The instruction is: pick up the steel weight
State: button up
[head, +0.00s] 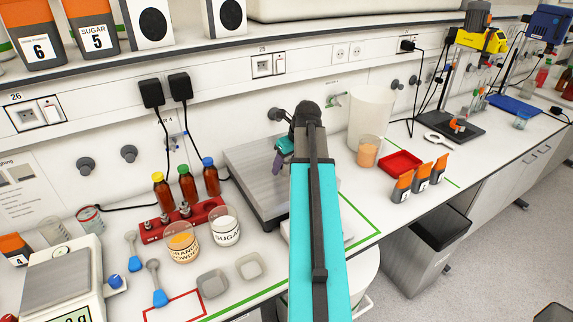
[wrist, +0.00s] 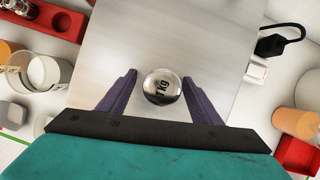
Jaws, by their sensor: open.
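The steel weight (wrist: 162,87) is a shiny round-topped piece marked 1kg. In the wrist view it stands on a bare steel plate (wrist: 150,35), between the purple fingers of my gripper (wrist: 161,91). The fingers are apart, with a gap on each side of the weight. In the head view my gripper (head: 281,155) is over the steel plate (head: 244,170), and my teal arm covers part of it. The weight is hidden there behind my gripper and arm.
Beakers of orange powder (head: 182,248) and sugar (head: 225,231) are in front. To the right are a beaker of orange contents (head: 368,151) and a red tray (head: 401,164). A black plug (wrist: 270,45) lies near the plate.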

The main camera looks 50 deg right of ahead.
jog(key=shift+c, duration=0.6)
grip_shut()
jog(key=shift+r, duration=0.1)
jog(key=shift+w+d+r, duration=0.1)
jog(key=shift+r, duration=0.1)
jog(key=shift+r, duration=0.15)
jog(key=shift+r+b, duration=1.45)
jog(key=shift+r, duration=3.2)
